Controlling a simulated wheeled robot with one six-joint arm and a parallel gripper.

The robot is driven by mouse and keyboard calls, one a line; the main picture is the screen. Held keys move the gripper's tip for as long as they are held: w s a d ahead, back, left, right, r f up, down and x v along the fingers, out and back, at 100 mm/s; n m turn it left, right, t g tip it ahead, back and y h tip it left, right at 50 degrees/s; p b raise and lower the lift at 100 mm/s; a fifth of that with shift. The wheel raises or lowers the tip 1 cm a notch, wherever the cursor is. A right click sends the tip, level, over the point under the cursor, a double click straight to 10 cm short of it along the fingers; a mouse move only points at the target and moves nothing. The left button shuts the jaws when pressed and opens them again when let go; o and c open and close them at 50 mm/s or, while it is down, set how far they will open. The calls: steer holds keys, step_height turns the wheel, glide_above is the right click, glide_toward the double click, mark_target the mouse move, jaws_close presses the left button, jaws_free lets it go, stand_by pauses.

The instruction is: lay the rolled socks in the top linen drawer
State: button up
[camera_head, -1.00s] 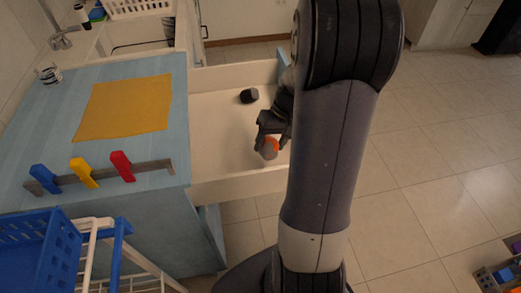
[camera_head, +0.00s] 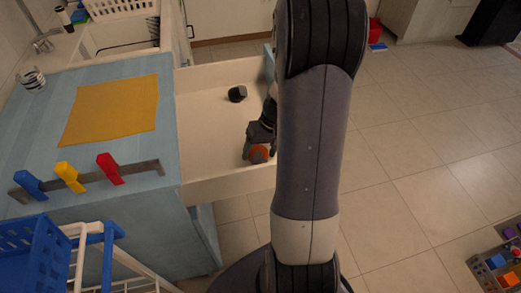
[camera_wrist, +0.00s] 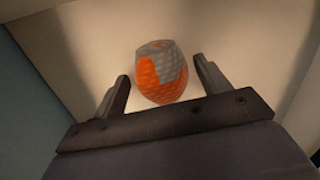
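The rolled socks, an orange and grey ball (camera_head: 259,154), are inside the open drawer near its front right corner. They also show in the wrist view (camera_wrist: 160,80). The drawer (camera_head: 215,125) is pale inside and pulled out from the light blue cabinet (camera_head: 150,220). My gripper (camera_wrist: 164,86) is open, with one finger on each side of the ball and a visible gap on both sides. In the head view my gripper (camera_head: 260,138) is low over the drawer, and my arm hides the drawer's right side.
A dark rolled item (camera_head: 237,93) lies further back in the drawer. On the cabinet top are a yellow cloth (camera_head: 110,110) and a rail (camera_head: 145,168) with blue, yellow and red clips. A blue basket (camera_head: 35,260) stands front left. Open tiled floor (camera_head: 420,150) lies right.

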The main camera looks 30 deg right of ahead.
steer(key=shift+o, duration=0.6)
steer(key=shift+r, duration=0.1)
steer(key=shift+r, duration=0.25)
steer(key=p+v, duration=0.1)
steer(key=v, duration=1)
steer(key=shift+r+p, duration=0.3)
